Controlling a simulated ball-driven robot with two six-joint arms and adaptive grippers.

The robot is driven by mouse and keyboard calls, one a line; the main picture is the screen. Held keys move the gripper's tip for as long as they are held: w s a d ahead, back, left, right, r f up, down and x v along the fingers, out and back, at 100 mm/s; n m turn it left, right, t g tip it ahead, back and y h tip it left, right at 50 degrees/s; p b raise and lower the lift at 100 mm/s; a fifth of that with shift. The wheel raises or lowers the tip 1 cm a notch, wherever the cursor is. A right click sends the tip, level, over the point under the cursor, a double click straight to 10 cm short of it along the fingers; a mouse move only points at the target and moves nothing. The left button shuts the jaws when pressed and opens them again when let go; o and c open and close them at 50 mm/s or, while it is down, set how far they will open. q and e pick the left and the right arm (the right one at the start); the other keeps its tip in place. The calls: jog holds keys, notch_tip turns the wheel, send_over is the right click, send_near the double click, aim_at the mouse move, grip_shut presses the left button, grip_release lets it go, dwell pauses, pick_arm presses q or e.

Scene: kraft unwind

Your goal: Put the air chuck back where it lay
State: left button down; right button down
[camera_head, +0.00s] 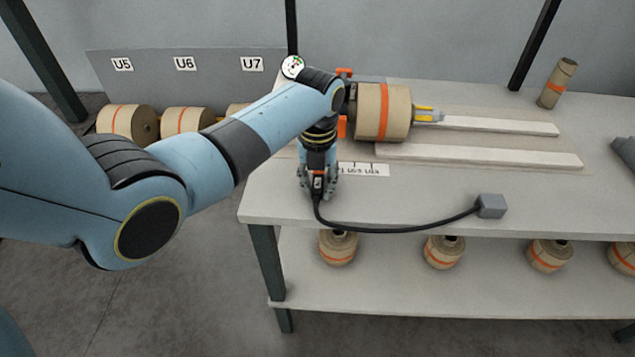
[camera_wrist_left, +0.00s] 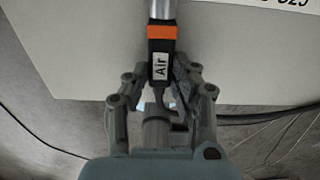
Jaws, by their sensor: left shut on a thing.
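The air chuck (camera_wrist_left: 161,62) is a black body with an orange band, a white "Air" label and a metal tip. My left gripper (camera_head: 317,185) is shut on it near the table's front left corner. In the left wrist view the gripper's fingers (camera_wrist_left: 161,88) close around the chuck's lower end, with the label and tip showing beyond them. In the head view the chuck is mostly hidden by the gripper. A black hose (camera_head: 400,230) runs from it to a grey block (camera_head: 490,206) on the table. My right gripper is not in view.
A kraft roll (camera_head: 383,112) sits on a shaft with yellow strips, above pale rails (camera_head: 480,156). A printed label strip (camera_head: 365,169) lies beside the gripper. A brown tube (camera_head: 557,83) stands at the back right. Several rolls lie on the lower shelf (camera_head: 400,290).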

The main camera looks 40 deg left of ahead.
aim_at(317, 188)
pick_arm(q)
jog(key=c, duration=1.1)
grip_release()
jog(key=shift+f, duration=0.1)
jog(key=shift+r, duration=0.3)
notch_tip(317, 188, up, 12)
jog(key=shift+f, duration=0.15)
